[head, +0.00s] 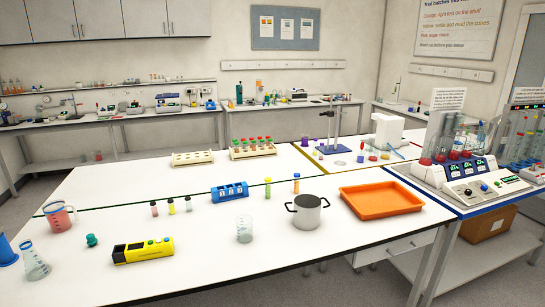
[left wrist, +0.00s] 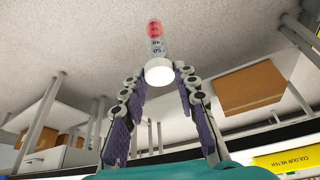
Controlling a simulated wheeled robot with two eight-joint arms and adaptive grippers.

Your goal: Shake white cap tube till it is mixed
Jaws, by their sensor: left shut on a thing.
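The white cap tube (left wrist: 156,48) shows in the left wrist view, with its white cap (left wrist: 159,72) facing the camera. It holds red liquid towards its far end, with a clear part bearing printed marks nearer the cap. My left gripper (left wrist: 160,78) is shut on it at the cap end, with the tips of its jointed fingers on both sides. Whether the liquid is evenly mixed cannot be told. Neither gripper shows in the head view, and my right gripper is in no view.
On the white bench are a yellow colour meter (head: 143,250), a glass beaker (head: 244,230), a steel pot (head: 306,212), an orange tray (head: 381,203), a blue rack (head: 230,190) and several small vials (head: 171,207). A red-filled jug (head: 59,217) stands left. The front right of the bench is clear.

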